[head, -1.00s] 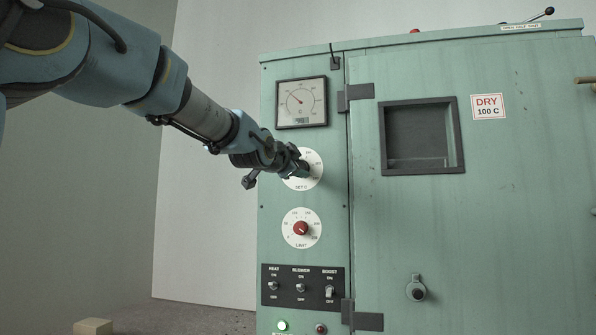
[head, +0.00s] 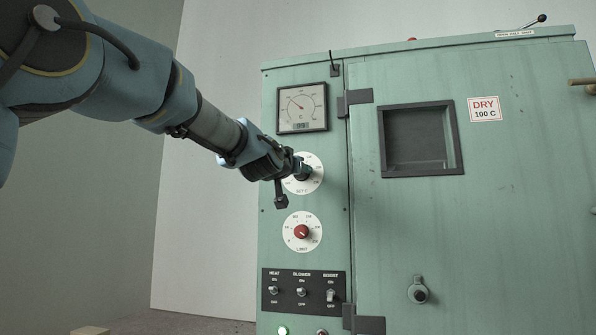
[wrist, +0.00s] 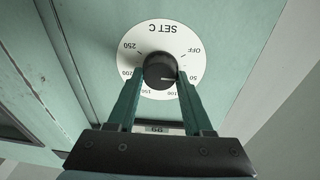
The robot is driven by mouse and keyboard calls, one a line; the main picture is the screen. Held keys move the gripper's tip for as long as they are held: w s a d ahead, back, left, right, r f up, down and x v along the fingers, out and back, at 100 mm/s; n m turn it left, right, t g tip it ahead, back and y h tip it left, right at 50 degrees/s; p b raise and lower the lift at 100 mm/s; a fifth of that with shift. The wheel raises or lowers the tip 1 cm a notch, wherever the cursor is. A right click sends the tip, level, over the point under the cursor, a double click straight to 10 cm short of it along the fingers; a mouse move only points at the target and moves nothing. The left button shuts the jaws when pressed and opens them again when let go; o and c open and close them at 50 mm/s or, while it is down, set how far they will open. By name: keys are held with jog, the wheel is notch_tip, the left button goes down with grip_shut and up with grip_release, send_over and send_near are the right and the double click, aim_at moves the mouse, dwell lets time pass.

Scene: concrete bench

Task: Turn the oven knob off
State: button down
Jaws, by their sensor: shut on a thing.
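The SET C knob (wrist: 158,66) is black and round, on a white dial (wrist: 160,34) marked OFF to 250 that appears upside down in the wrist view. My gripper (wrist: 161,82) is shut on the knob, one green finger on each side. In the head view my gripper (head: 301,169) covers most of the knob on the upper dial (head: 316,181) of the green oven (head: 430,240).
Below is a red LIMIT knob (head: 301,232) on its own dial, then a black switch panel (head: 304,291). A gauge (head: 302,107) sits above. The oven door with a dark window (head: 421,139) is to the right. Open space lies left of the oven.

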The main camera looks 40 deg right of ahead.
jog(key=shift+f+n+t+y+p, duration=0.15)
jog(key=shift+n+t+p, duration=0.15)
jog(key=shift+n, duration=1.7)
jog(key=shift+r+n+t+y+p, duration=0.15)
jog(key=shift+n+t+p, duration=0.15)
jog(key=shift+n, duration=1.7)
jog(key=shift+f, duration=0.1)
jog(key=shift+c, duration=1.5)
grip_release()
jog(key=b+v, duration=0.2)
jog(key=v, duration=0.8)
jog(key=shift+s+a, duration=0.15)
jog(key=shift+a, duration=0.2)
